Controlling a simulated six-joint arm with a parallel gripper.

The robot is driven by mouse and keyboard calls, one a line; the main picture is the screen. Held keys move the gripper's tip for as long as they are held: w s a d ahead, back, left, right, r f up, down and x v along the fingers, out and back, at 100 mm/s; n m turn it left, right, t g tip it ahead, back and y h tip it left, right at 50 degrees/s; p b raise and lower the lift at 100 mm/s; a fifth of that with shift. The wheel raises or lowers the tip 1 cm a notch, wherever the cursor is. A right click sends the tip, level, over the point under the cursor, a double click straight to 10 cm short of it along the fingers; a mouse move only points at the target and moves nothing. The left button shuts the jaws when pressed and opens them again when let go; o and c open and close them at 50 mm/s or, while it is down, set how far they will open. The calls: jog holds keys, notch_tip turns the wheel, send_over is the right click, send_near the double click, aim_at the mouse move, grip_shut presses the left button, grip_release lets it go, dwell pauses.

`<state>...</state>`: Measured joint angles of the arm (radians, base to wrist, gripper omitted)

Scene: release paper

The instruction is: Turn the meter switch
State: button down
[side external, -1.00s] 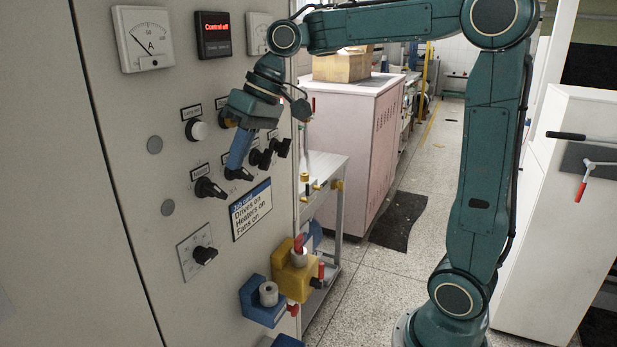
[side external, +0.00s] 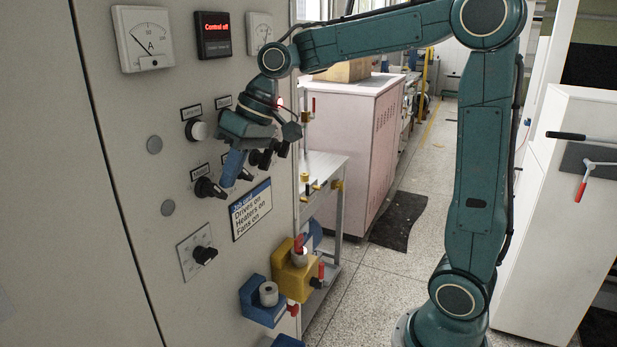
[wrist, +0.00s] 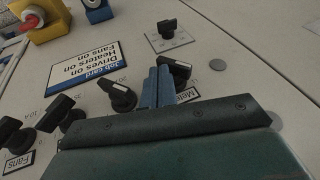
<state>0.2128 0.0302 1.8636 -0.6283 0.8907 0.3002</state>
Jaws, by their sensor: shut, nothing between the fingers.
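The meter switch is a black rotary knob (side external: 207,188) under a small label (side external: 200,171) on the grey panel. In the wrist view the knob (wrist: 178,68) sits just right of my fingertips, its label (wrist: 187,96) reads "Mete" and is partly covered. My gripper (side external: 228,176) is shut and empty, its blue fingers angled down toward the panel. In the side view the fingertips are right of the meter knob and in front of the neighbouring knob. In the wrist view the fingers (wrist: 160,72) overlap the knob's left edge; I cannot tell whether they touch it.
A neighbouring black knob (wrist: 120,96) and further fan-side knobs (wrist: 35,125) are close by. A plate-mounted knob (side external: 204,254) is below. A job card (side external: 251,210) reads drives, heaters, fans on. A red display (side external: 215,28) reads "Control off". Blue and yellow holders (side external: 294,272) stand lower right.

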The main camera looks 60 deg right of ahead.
jog(key=shift+a+f+y, duration=0.1)
jog(key=shift+f+y, duration=0.35)
jog(key=shift+y, duration=0.35)
jog(key=shift+f+m+y, duration=0.15)
jog(key=shift+m+y, duration=0.15)
jog(key=shift+y, duration=0.5)
jog(key=shift+f, duration=0.15)
jog(key=shift+d+f, duration=0.3)
jog(key=shift+f, duration=0.15)
jog(key=shift+r, duration=0.25)
jog(key=shift+r, duration=0.6)
jog(key=shift+d+r, duration=0.1)
jog(key=shift+r, duration=0.05)
jog(key=v, duration=0.7)
dwell(0.4)
